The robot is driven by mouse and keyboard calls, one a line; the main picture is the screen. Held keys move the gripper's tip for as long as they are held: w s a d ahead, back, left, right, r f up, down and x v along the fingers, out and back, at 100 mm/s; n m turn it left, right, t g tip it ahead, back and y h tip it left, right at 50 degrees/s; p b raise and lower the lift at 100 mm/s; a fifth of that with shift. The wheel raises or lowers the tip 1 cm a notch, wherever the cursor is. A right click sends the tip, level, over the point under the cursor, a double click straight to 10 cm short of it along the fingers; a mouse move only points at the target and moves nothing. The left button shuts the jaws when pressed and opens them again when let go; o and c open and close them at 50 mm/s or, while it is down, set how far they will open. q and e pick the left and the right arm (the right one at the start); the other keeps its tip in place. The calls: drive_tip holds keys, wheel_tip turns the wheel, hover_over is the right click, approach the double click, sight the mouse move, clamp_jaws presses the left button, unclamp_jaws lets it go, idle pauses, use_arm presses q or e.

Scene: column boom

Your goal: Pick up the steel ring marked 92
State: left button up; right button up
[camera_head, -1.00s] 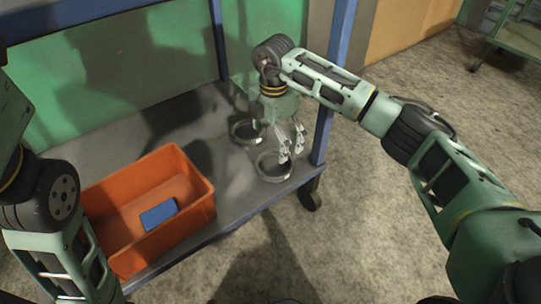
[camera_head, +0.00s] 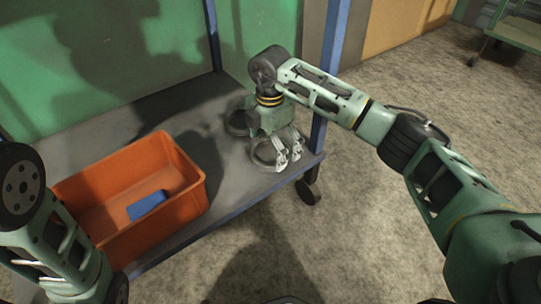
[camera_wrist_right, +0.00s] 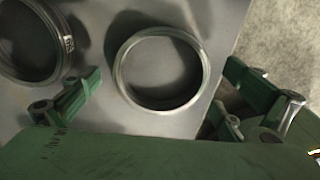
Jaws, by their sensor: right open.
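Two steel rings lie flat on the grey shelf. The nearer ring (camera_head: 255,153) is partly hidden by my right gripper (camera_head: 288,159) in the head view. In the right wrist view this ring (camera_wrist_right: 119,73) lies between the fingers of my right gripper (camera_wrist_right: 163,78), and I see no number on it. The other ring (camera_head: 235,124) is farther back and left. In the wrist view it (camera_wrist_right: 63,70) is at the upper left with a small marking on its side, too blurred to read surely. My right gripper is open, empty and low over the nearer ring. My left gripper is out of view.
An orange crate (camera_head: 190,193) with a blue block (camera_head: 147,205) in it stands on the grey shelf (camera_head: 215,172) left of the rings. A blue post (camera_head: 328,75) rises at the shelf's right corner, close to my right arm. A green panel (camera_head: 110,50) backs the shelf.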

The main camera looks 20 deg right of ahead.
drive_tip(key=shift+c, duration=0.5)
drive_tip(key=c, duration=1.5)
drive_tip(key=shift+r, duration=0.15)
